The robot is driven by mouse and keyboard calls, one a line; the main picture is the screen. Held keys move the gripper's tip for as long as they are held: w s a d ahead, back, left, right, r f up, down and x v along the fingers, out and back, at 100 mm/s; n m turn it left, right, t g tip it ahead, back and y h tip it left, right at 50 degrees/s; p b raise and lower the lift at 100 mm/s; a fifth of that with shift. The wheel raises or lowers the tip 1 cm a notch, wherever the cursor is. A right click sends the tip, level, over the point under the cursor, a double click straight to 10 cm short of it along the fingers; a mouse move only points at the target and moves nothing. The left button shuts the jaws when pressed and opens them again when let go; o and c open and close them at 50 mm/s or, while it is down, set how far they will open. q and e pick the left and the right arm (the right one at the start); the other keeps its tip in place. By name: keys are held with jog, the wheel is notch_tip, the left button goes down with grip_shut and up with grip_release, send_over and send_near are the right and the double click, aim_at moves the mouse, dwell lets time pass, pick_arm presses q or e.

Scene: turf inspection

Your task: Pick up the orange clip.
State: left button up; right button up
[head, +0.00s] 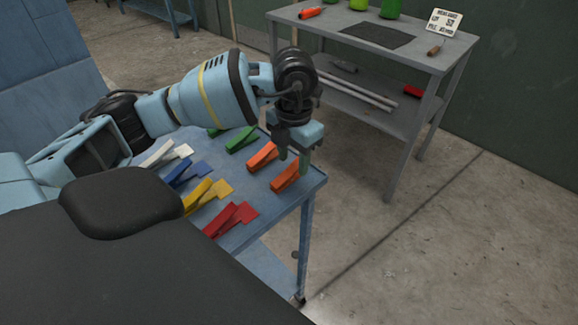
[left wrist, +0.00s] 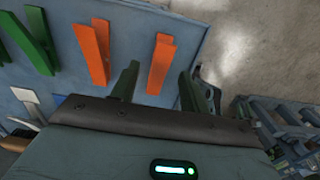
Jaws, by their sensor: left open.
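Two orange clips lie side by side near the right edge of the blue cart top (head: 314,181). The nearer orange clip (head: 284,179) shows in the left wrist view (left wrist: 161,65) between my two green fingers, with a gap on each side. The other orange clip (head: 262,158) lies just beyond it and shows left of the fingers in the left wrist view (left wrist: 93,55). My left gripper (head: 295,168) is open and empty, pointing down at the nearer clip and partly covering it. I cannot tell how far its tips are above the cart. My right gripper is out of view.
A grey bench (head: 420,52) stands behind. The concrete floor at right is clear.

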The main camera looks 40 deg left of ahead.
aim_at(293, 167)
pick_arm(q)
jog(key=shift+f, duration=1.75)
jog(key=c, duration=0.9)
jog(key=shift+w+r, duration=0.1)
jog(key=shift+r, duration=0.45)
jog(key=shift+s+d+r, duration=0.2)
jog(key=shift+r, duration=0.45)
jog(key=shift+s+d+r, duration=0.15)
jog(key=shift+s+r, duration=0.05)
jog(key=shift+r, duration=0.4)
jog(key=s+d, duration=0.3)
jog(key=s+d+r, duration=0.1)
jog(key=s+d, duration=0.2)
jog(key=s, duration=0.1)
jog(key=s+d, duration=0.4)
jog(key=shift+r, duration=0.2)
